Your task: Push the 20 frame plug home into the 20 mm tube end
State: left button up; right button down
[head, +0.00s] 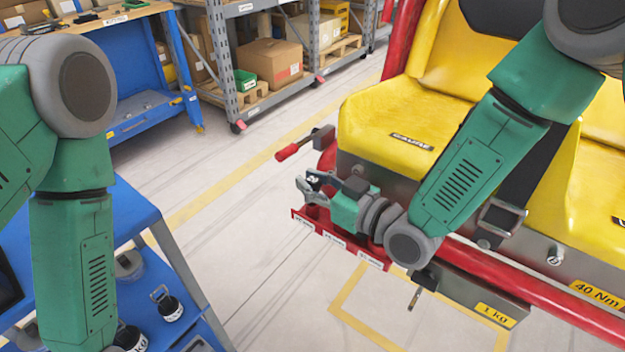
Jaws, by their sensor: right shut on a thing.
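My right gripper (308,184) is at the left end of the yellow-seated car, just above a red holder (331,234) with white labels. It is shut on a small dark piece (314,180), too small here to tell for sure that it is the 20 frame plug. A red tube (562,308) runs along the car's front edge. My right wrist and forearm hide part of it, and I cannot make out the 20 mm tube end. My left arm comes down at the left, and its gripper is out of the picture.
A red-handled lever (290,151) sticks out left of the yellow seat (390,125). A blue cart (190,262) with black weights (168,305) stands at lower left. A blue workbench (145,70) and a shelf with boxes (270,62) are behind. The floor between is clear.

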pick_arm(q)
jog(key=shift+s+d+f+b, duration=0.1)
jog(key=shift+d+f+b, duration=0.05)
jog(key=shift+f+b, duration=0.15)
pick_arm(e)
jog(key=shift+s+a+r+t+y, duration=0.1)
jog(key=shift+a+r+t+y, duration=0.05)
jog(key=shift+r+t+y, duration=0.2)
